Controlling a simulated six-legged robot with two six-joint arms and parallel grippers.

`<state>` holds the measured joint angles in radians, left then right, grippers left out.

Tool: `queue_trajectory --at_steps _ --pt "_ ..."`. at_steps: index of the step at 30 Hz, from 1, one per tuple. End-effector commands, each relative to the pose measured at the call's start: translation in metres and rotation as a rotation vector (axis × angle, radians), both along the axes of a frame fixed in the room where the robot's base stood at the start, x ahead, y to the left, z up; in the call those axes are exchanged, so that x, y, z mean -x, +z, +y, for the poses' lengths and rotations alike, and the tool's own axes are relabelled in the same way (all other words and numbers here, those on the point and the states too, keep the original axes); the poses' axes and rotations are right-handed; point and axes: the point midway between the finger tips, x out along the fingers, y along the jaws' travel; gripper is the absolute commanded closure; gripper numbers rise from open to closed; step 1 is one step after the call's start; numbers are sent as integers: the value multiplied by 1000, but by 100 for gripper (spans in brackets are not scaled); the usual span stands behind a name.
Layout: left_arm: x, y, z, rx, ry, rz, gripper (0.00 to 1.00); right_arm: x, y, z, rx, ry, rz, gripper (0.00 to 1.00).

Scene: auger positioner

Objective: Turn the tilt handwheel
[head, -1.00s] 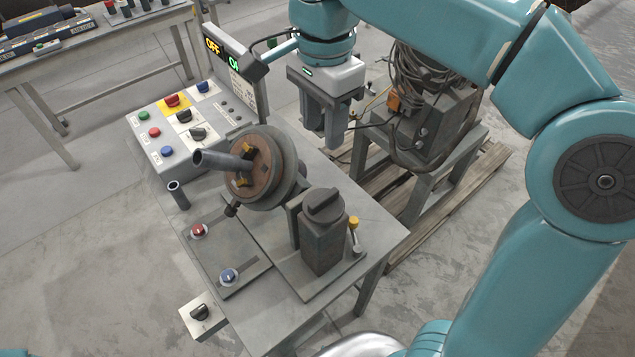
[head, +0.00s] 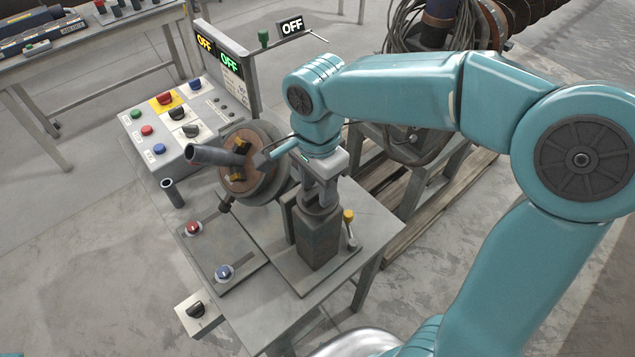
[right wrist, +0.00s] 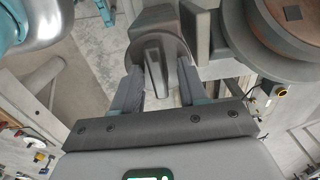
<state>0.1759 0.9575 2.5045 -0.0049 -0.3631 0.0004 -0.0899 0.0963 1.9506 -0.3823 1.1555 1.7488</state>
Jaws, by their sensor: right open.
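The tilt handwheel appears to be the dark round knob with a raised bar (head: 317,211) on top of the grey block (head: 318,240) on the table. My right gripper (head: 319,192) points down right over it. In the right wrist view the open fingers (right wrist: 156,75) stand on either side of the knob's bar (right wrist: 153,68), with the knob between them. I cannot tell whether the fingers touch it. In the head view the gripper hides much of the knob's top. My left gripper is in neither view now.
A tilted round chuck plate (head: 252,170) with a grey tube stands close left of my right gripper. A yellow-topped lever (head: 348,216) is right of the block. A button panel (head: 172,128) and a mat with red and blue knobs (head: 222,252) lie left.

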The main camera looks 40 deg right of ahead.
Motion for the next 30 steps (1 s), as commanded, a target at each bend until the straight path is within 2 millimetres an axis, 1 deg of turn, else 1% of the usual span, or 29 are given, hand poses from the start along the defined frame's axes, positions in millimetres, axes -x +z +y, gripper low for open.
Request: queue_trajectory --at_steps 5,6,7,8,9,10,20,26,30 --pt "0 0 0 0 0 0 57 0 0 0 0 0 0 57" --pt "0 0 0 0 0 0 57 0 0 0 0 0 0 64" --pt "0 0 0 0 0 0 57 0 0 0 0 0 0 74" --pt "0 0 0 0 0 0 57 0 0 0 0 0 0 84" --pt "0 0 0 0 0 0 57 0 0 0 0 0 0 96" --pt "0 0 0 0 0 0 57 0 0 0 0 0 0 100" --pt "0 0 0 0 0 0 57 0 0 0 1 17 1 100" --pt "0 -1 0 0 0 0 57 0 0 0 2 101 1 100" --pt "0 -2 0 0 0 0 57 0 0 0 2 204 2 100"
